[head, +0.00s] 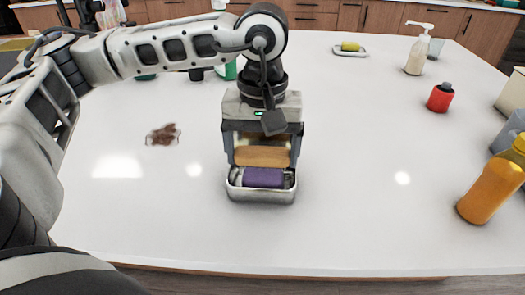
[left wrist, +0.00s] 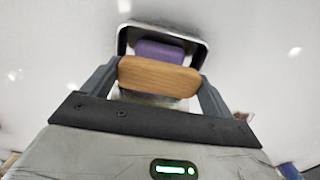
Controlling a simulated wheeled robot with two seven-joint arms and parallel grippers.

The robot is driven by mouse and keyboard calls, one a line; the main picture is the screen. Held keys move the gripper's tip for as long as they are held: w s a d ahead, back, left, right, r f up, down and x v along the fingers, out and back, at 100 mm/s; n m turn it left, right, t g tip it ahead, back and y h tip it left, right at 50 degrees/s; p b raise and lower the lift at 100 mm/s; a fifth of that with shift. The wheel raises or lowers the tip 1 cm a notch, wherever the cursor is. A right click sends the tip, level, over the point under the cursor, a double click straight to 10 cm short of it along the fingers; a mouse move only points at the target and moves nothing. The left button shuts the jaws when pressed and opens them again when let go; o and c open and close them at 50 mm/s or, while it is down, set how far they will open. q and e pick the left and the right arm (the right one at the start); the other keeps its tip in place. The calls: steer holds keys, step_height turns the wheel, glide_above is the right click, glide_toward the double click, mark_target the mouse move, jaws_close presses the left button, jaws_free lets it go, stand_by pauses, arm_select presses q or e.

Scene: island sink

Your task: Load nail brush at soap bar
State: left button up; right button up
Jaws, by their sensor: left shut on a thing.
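My left gripper (head: 262,152) points down over the middle of the white counter. It is shut on the nail brush (head: 262,157), which has a tan wooden back and pale bristles; it also shows in the left wrist view (left wrist: 160,76). A purple soap bar (head: 263,177) lies in a metal dish (head: 262,195) just below and in front of the brush. In the left wrist view the soap bar (left wrist: 160,51) shows just beyond the brush. I cannot tell whether the bristles touch the soap. My right gripper is in neither view.
An orange bottle (head: 490,187), a red bottle (head: 440,97) and a white pump bottle (head: 417,54) stand to the right. A dish with a yellow-green piece (head: 350,47) is at the back. The front counter is clear.

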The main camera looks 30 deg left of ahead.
mark_target(262, 152)
arm_select(q)
steer(key=shift+r+p, duration=0.35)
steer(key=shift+r, duration=0.6)
steer(key=shift+r+p, duration=0.85)
steer(key=shift+r, duration=0.85)
